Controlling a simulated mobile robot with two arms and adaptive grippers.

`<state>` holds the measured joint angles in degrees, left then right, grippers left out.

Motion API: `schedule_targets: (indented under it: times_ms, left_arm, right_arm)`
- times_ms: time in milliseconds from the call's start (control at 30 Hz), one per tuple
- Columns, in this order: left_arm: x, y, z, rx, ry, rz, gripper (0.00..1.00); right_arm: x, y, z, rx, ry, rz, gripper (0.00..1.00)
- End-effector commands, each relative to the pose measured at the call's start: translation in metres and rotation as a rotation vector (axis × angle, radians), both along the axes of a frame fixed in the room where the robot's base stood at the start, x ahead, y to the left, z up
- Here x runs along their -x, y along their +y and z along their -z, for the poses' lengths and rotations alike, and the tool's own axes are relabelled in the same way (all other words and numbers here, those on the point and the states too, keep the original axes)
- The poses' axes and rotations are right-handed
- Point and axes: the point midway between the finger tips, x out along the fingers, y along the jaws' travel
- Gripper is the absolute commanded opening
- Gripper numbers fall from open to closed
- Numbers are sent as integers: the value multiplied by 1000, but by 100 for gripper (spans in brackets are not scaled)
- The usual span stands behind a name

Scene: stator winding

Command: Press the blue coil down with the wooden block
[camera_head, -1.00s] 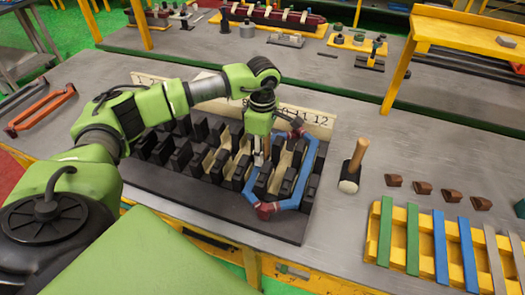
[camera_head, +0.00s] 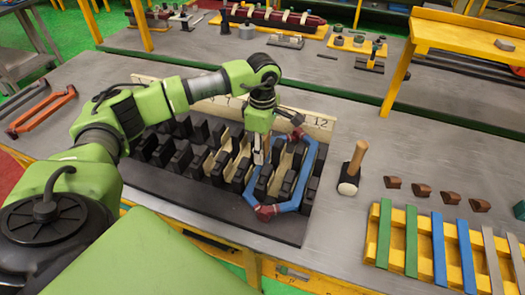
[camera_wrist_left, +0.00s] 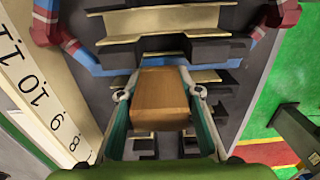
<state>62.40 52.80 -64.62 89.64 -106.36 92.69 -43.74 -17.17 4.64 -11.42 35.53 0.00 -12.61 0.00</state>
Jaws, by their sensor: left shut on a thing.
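The blue coil (camera_head: 309,165), a blue loop with dark red wrapped ends, lies around a few dark teeth at the right end of the stator block (camera_head: 160,195). My left gripper (camera_head: 259,155) points down over the slots, by the coil's left side. In the left wrist view it is shut on the wooden block (camera_wrist_left: 160,95), a brown block between its two fingers. The blue coil (camera_wrist_left: 95,62) passes beyond the block in that view, with a red-wrapped end at each top corner. The block's contact with the coil is hidden. My right gripper is out of view.
A mallet (camera_head: 352,170) stands right of the stator. Several brown wedges (camera_head: 422,195) and a yellow rack (camera_head: 425,259) of coloured strips lie further right. A pale numbered strip (camera_head: 318,122) runs behind the stator. An orange-red handled frame (camera_head: 40,112) lies at the left.

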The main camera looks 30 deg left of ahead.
Motion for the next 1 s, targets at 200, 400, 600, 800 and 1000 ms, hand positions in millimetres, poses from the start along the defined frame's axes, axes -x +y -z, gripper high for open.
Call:
schedule_targets:
  times_ms: [200,400,600,800,1000]
  left_arm:
    - [-1,0,-27,1,-2,0,0]
    - [-1,0,-47,1,-2,-1,0]
    - [-1,0,-67,1,-2,-1,0]
    - [-1,0,-86,1,-3,-1,0]
    - [0,0,-94,1,-1,-1,0]
  right_arm:
    - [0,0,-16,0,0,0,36]
    - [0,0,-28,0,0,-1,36]
    - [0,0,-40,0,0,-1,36]
    - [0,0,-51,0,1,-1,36]
    - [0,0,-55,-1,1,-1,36]
